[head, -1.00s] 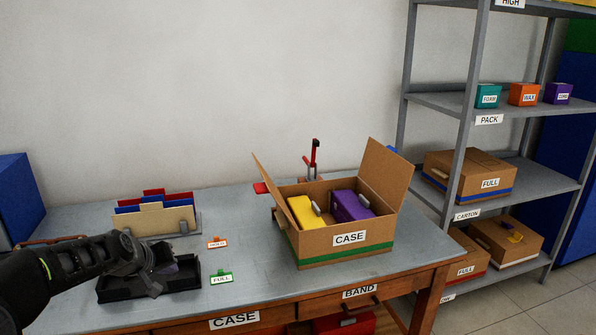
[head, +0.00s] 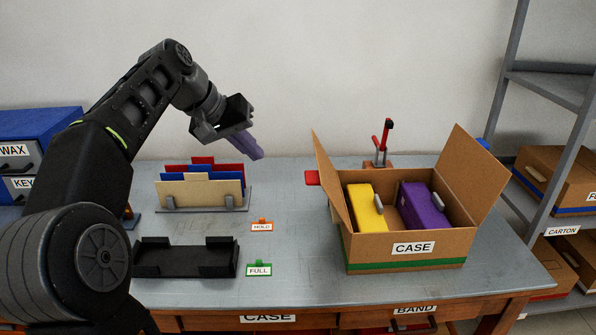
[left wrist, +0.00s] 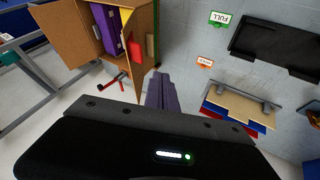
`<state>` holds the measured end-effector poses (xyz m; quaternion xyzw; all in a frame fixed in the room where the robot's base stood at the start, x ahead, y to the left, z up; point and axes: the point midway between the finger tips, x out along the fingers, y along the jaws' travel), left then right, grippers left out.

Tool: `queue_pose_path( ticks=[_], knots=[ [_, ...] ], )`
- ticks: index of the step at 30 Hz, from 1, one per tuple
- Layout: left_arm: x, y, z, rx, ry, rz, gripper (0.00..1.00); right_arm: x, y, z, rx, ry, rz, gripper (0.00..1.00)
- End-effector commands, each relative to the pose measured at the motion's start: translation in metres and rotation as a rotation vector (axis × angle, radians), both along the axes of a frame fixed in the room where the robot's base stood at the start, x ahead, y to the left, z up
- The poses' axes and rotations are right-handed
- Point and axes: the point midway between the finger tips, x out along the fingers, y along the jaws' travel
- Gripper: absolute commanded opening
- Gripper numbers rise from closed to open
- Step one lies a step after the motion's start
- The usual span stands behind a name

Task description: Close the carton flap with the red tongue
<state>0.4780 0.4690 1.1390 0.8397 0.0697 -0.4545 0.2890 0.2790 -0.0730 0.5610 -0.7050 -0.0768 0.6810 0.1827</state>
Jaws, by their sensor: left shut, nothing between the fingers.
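The open cardboard carton (head: 412,264) stands on the right half of the table, with a CASE label and a green stripe. Its left flap (head: 334,185) stands up, leaning slightly outward, and the red tongue (head: 312,178) sticks out to the left of it. The right flap (head: 470,172) is up and leans outward. A yellow case (head: 367,208) and a purple case (head: 424,206) sit inside. My left gripper (head: 254,149) is shut and empty, raised left of the carton and apart from it. The left wrist view shows its fingers (left wrist: 160,92) and the red tongue (left wrist: 135,46). My right gripper is not in view.
A rack of coloured folders (head: 202,189) stands below and left of my gripper. A black tray (head: 185,262), an orange HOLD tag (head: 262,226) and a green FULL tag (head: 259,268) are in front. A red-handled tool (head: 382,145) stands behind the carton. Shelving is at right.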

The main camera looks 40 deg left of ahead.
Motion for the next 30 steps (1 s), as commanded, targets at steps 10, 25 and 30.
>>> queue_pose_path(
  ticks=[10, 25, 30],
  knots=[
    [0.004, -0.001, -0.006, -0.001, 0.002, 0.000, 0.00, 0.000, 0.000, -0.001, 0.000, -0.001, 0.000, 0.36],
    [0.051, -0.013, -0.072, -0.001, 0.004, 0.000, 0.00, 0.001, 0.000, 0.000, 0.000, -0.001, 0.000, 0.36],
    [0.069, -0.029, -0.080, 0.000, 0.000, -0.002, 0.00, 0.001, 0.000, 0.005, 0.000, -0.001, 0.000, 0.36]
  ],
)
